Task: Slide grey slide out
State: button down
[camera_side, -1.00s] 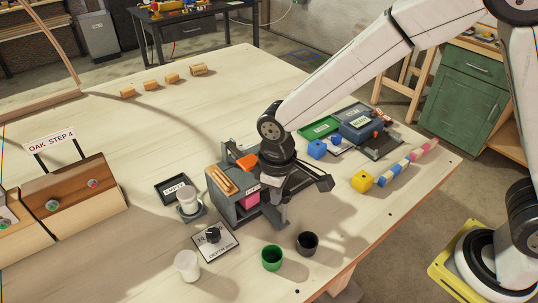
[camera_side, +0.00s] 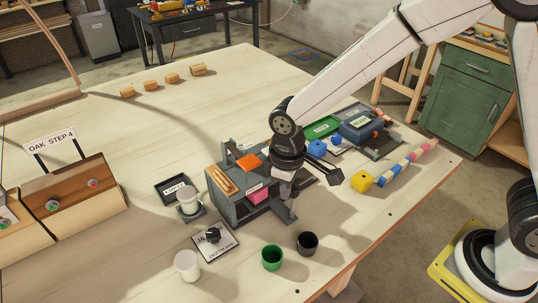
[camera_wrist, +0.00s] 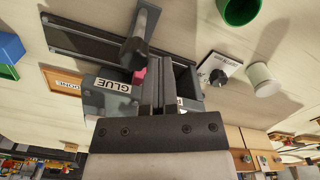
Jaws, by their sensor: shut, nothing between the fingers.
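A grey box labelled GLUE (camera_side: 226,203) stands on the table in the side view, with a pink block (camera_side: 258,196) showing in its open front. In the wrist view its GLUE label (camera_wrist: 111,86) and a little of the pink block (camera_wrist: 139,76) show. A grey slide with an upright plate (camera_wrist: 134,52) lies by dark rails (camera_wrist: 88,40). My gripper (camera_side: 281,190) points down beside the box's front; in the wrist view its fingers (camera_wrist: 158,88) are together and hold nothing. The fingers partly cover the box opening. I cannot tell whether they touch the slide.
A yellow block (camera_side: 362,181) and a striped bar (camera_side: 408,164) lie right. The table's front right is clear.

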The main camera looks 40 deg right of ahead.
jog(key=d, duration=1.3)
dwell(4.1)
jog(key=shift+a, duration=0.5)
jog(key=shift+r, duration=0.1)
jog(key=shift+r, duration=2.9)
jog(key=shift+s, duration=0.1)
